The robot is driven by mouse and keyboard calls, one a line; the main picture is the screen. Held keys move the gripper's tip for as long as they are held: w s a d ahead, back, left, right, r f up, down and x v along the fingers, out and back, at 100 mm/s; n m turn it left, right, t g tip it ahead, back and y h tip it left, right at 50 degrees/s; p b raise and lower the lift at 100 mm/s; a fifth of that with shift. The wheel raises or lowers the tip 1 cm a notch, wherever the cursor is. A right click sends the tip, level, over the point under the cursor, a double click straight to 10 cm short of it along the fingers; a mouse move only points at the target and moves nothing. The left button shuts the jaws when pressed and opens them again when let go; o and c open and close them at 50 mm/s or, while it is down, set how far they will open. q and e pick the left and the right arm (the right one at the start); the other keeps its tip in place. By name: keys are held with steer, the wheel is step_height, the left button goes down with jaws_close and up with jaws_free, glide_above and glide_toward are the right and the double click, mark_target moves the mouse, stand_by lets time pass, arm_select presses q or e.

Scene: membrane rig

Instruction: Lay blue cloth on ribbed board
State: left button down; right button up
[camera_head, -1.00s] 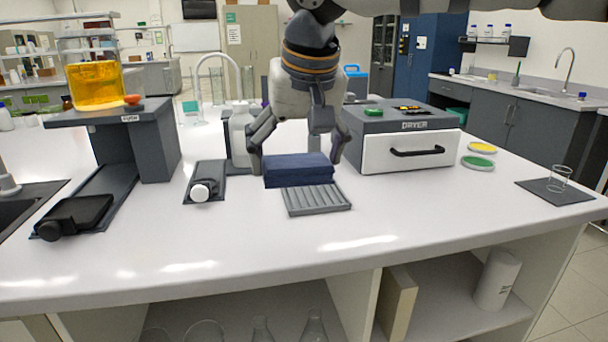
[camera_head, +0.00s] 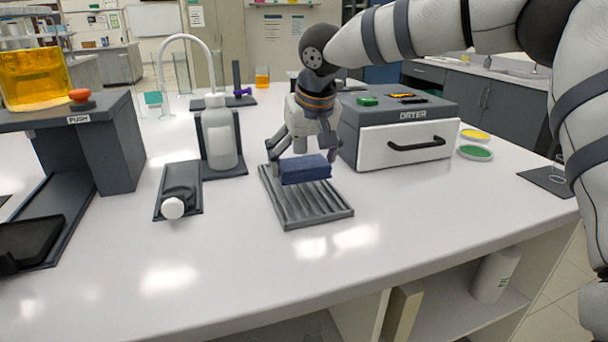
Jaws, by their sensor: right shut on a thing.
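The blue cloth (camera_head: 305,170) is a folded, thick dark-blue pad over the rear half of the ribbed board. The ribbed board (camera_head: 303,211) is a grey grooved plate lying on the bench, with its front ribs bare. My right gripper (camera_head: 303,158) points down from above, with one finger at the cloth's left and one at its right, and is shut on the cloth. I cannot tell whether the cloth's underside touches the ribs. The rear of the board is partly hidden by the cloth and fingers. My left gripper is not in view.
A dryer (camera_head: 405,140) with a drawer stands close to the right of the gripper. A wash bottle (camera_head: 218,138) and a dark holder with a white knob (camera_head: 173,207) stand to the left. A push-marked stand (camera_head: 110,150) is farther left. The bench front is clear.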

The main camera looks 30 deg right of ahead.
mark_target(307, 165)
steer(key=shift+w+d+f, duration=0.1)
steer(key=shift+d+f, duration=0.05)
steer(key=shift+f, duration=0.8)
steer(key=shift+w+d+f, duration=0.1)
steer(key=shift+f, duration=0.8)
steer(key=o, duration=0.8)
steer(key=shift+f, duration=0.2)
steer(key=shift+o, duration=0.2)
steer(key=shift+r, duration=0.15)
steer(key=v, duration=1.2)
